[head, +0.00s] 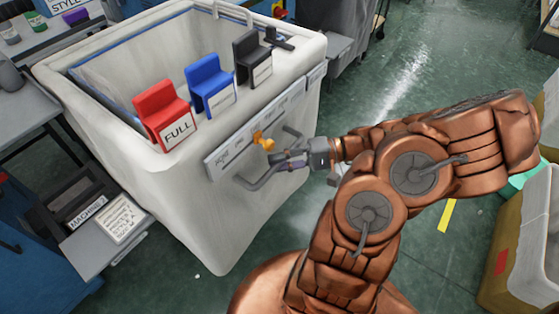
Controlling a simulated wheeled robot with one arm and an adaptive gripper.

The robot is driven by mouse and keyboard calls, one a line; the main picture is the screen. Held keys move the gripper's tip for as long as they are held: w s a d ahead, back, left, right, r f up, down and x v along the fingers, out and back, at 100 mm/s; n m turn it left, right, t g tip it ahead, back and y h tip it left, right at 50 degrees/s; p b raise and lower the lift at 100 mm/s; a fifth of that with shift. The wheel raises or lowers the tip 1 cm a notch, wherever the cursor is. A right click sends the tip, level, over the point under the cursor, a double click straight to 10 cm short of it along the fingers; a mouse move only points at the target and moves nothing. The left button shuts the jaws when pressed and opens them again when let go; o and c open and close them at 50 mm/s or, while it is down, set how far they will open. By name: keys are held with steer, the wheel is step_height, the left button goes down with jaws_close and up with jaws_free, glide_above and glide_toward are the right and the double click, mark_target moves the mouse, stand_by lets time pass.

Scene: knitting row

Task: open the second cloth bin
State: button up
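A large white cloth bin (160,185) stands at the left centre. Its top is open and shows a blue-edged inside. A label strip (262,125) runs along its near right side, with a grey bar handle (258,181) and a small orange piece (263,141) below it. My gripper (281,160) is at the handle, close to the orange piece. Its fingers are small and overlap the bar, so I cannot tell whether they are closed on it. Another pale cloth bin (535,225) is partly in view at the right edge. I cannot tell which bin is the second one.
Red (160,105), blue (210,82) and black (252,55) labelled clips sit on the bin's rim; the red one reads FULL. Green floor (400,75) is clear behind my arm.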

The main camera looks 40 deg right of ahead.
steer(key=o, duration=0.3)
steer(key=shift+o, duration=0.2)
steer(key=v, duration=1.2)
stand_by(0.6)
